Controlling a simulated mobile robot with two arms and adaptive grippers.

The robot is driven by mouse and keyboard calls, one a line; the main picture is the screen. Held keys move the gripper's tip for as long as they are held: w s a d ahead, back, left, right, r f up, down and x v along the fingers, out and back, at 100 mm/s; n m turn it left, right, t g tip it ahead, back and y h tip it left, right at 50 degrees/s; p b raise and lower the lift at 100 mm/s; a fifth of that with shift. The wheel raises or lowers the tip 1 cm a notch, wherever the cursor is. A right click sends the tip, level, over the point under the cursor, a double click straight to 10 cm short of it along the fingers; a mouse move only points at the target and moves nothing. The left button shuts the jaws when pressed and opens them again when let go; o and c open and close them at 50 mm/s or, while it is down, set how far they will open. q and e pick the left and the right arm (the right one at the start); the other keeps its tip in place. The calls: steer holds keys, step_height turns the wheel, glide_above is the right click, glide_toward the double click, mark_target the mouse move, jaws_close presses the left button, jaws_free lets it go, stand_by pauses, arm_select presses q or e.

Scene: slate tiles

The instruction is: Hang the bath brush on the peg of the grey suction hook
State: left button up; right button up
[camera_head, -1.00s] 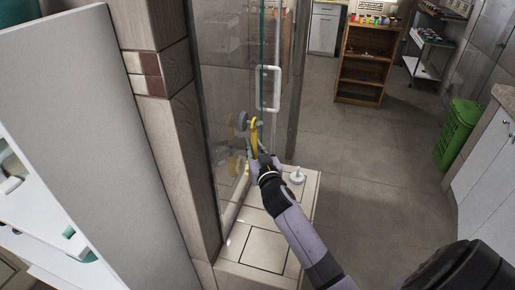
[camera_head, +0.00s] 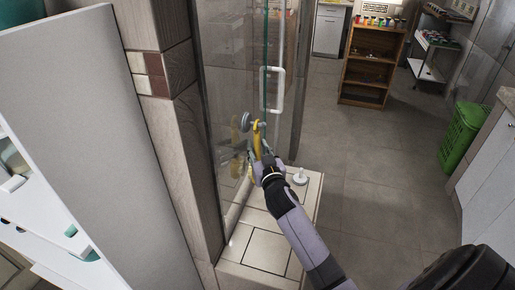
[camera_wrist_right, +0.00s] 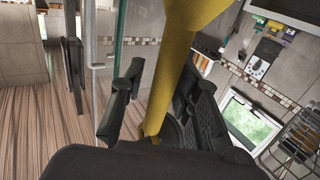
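The yellow bath brush (camera_head: 257,138) is upright against the glass, its upper end at the peg of the grey suction hook (camera_head: 246,121). I cannot tell whether the peg passes through it. My right gripper (camera_head: 266,160) is at the brush's lower part. In the right wrist view the yellow handle (camera_wrist_right: 172,75) runs between the fingers of the right gripper (camera_wrist_right: 160,100). The fingers stand apart, with a gap between the left finger and the handle. The hook is not clear in that view. My left gripper is not in view.
The glass panel (camera_head: 222,75) has a white door handle (camera_head: 282,92) close beside the hook. A small white object (camera_head: 300,177) stands on the tiled ledge (camera_head: 262,254) below. A tiled pillar (camera_head: 180,135) is left of the glass. Open floor (camera_head: 375,185) lies to the right.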

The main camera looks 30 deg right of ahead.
steer(key=shift+o, duration=0.5)
steer(key=shift+a, duration=0.2)
